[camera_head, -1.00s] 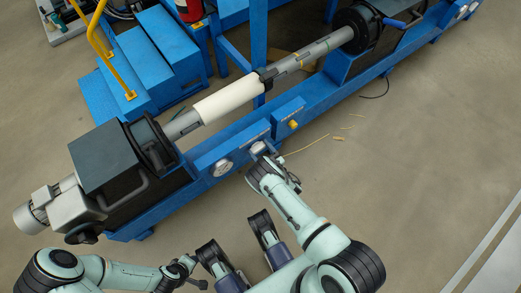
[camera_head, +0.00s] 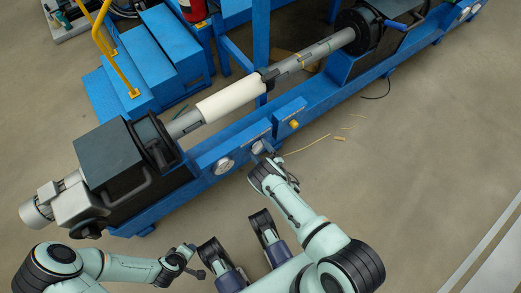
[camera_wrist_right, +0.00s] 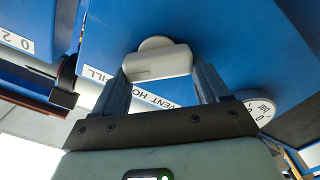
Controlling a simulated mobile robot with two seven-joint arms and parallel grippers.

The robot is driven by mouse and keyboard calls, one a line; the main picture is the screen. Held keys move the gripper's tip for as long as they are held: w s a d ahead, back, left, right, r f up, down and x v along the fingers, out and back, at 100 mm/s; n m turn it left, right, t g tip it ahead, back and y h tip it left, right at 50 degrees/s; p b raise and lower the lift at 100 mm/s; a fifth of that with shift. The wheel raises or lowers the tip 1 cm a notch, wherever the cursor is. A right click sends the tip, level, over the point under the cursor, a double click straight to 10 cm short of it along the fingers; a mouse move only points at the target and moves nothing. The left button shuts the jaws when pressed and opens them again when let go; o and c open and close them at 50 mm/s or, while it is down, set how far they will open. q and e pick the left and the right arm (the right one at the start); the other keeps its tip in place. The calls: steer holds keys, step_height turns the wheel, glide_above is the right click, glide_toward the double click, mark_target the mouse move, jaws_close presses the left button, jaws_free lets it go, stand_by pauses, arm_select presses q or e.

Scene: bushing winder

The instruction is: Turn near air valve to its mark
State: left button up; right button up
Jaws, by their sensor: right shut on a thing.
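The near air valve is a pale grey knob with a bar handle (camera_wrist_right: 157,62) on the machine's blue front panel. In the right wrist view the bar lies nearly level, tilted slightly. My right gripper (camera_wrist_right: 162,76) is shut on the bar, with one dark finger at each end. Printed words, including FILL and VENT, show upside down around the knob, partly hidden by the fingers. In the head view my right gripper (camera_head: 261,152) reaches the panel, mostly covering the valve. My left gripper (camera_head: 190,262) is low at the left, away from the machine; its jaws are too small to judge.
A round white gauge (camera_head: 224,165) sits left of the valve; a yellow button (camera_head: 294,124) is to its right. The white roll (camera_head: 230,99) on the grey shaft lies above the panel. Thin scraps (camera_head: 339,139) lie on the otherwise open floor at right.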

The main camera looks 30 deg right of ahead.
arm_select(q)
steer(key=shift+w, duration=0.1)
arm_select(e)
steer(key=shift+w+r+n, duration=0.1)
steer(key=shift+w+n, duration=0.05)
steer(key=shift+n, duration=0.25)
steer(key=o, duration=1.1)
steer(key=shift+c, duration=0.2)
steer(key=s+p, duration=0.1)
steer(key=s, duration=0.2)
steer(key=shift+s+d, duration=0.1)
steer(key=shift+d, duration=0.05)
arm_select(q)
steer(key=s+d+r+g+h+p, duration=0.1)
steer(key=s+d+r+p, duration=0.3)
steer(key=r, duration=0.4)
steer(key=shift+s+d+m+g+p, duration=0.2)
steer(key=shift+s+m+g+p, duration=0.15)
steer(key=shift+s+p, duration=0.5)
arm_select(e)
steer(key=s, duration=1)
steer(key=shift+d, duration=0.35)
